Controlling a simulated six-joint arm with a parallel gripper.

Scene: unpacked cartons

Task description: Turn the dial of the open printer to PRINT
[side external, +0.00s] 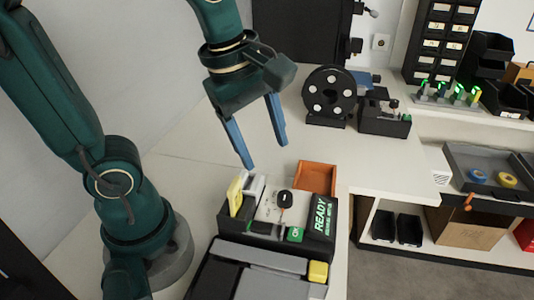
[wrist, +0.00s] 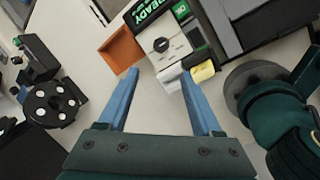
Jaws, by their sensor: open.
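The open printer (side external: 318,245) is a black box with a light top panel, a lit READY display and a green OK button (side external: 295,234). Its dial (side external: 285,198) is a small dark knob with a pale mark on the light panel; in the wrist view the dial (wrist: 161,45) is ahead, just beyond the fingertips. The labels around the dial are too small to read, so its setting cannot be told. My gripper (side external: 266,156) has two blue fingers, open and empty, above and behind the dial, apart from the printer. The fingers also show in the wrist view (wrist: 160,72).
An orange bin (side external: 315,178) sits against the printer's far side, and a yellow part (side external: 236,190) stands at its left edge. A black box-like unit (side external: 265,268) lies in front. A black reel (side external: 329,95) stands behind. White table left of the printer is clear.

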